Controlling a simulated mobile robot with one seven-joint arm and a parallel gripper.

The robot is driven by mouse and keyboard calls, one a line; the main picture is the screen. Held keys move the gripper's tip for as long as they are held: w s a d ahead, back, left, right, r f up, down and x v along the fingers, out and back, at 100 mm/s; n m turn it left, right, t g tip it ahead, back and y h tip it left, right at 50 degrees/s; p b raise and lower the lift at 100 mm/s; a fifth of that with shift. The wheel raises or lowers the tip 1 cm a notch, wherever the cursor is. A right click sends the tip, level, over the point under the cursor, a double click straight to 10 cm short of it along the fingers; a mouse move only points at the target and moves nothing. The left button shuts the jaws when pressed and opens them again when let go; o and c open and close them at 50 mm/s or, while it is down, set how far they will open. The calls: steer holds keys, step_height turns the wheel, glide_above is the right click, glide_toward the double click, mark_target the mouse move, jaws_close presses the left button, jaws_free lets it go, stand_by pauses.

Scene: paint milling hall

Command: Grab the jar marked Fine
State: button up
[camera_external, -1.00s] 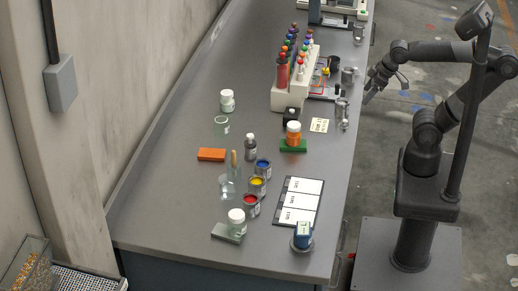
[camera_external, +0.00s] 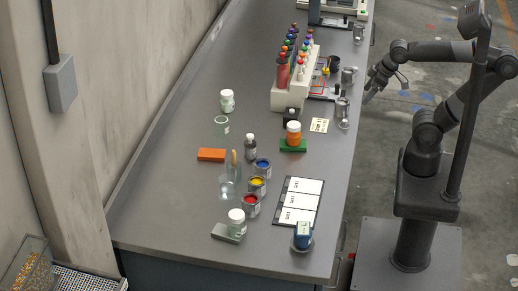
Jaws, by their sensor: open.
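Several jars stand on the grey bench, and their label words are too small to read, so I cannot tell which is marked Fine. A white-lidded clear jar (camera_external: 227,101) stands at the back left, with a lidless glass jar (camera_external: 221,127) in front of it. A white-lidded orange jar (camera_external: 293,134) stands on a green block (camera_external: 293,146). Another white-lidded jar (camera_external: 236,223) stands on a grey block (camera_external: 227,234) near the front. My gripper (camera_external: 368,94) is open and empty off the bench's right edge, apart from all the jars; its fingers show small.
Red, yellow and blue paint cans (camera_external: 257,186) stand mid-bench beside a glass beaker (camera_external: 227,187). An orange block (camera_external: 211,155) lies left. A white rack of bottles (camera_external: 288,96) and metal cups (camera_external: 341,107) stand farther back. A panel with white cards (camera_external: 299,201) lies front right.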

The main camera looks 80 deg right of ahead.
steer(key=shift+o, duration=0.2)
steer(key=w+r+n, duration=0.1)
steer(key=w+r, duration=0.3)
steer(key=w, duration=0.9)
steer(key=n+g+y, duration=0.1)
steer(key=n+y, duration=0.1)
steer(key=n, duration=0.1)
glide_above(225, 114)
steer(key=s, duration=0.3)
step_height(225, 114, down, 17)
steer(key=x, duration=0.6)
steer(key=shift+w+a+r, duration=0.1)
steer(key=shift+a, duration=0.1)
steer(key=shift+s+x, duration=0.15)
steer(key=shift+x, duration=1.2)
steer(key=shift+s+x, duration=0.15)
steer(key=shift+x, duration=1.2)
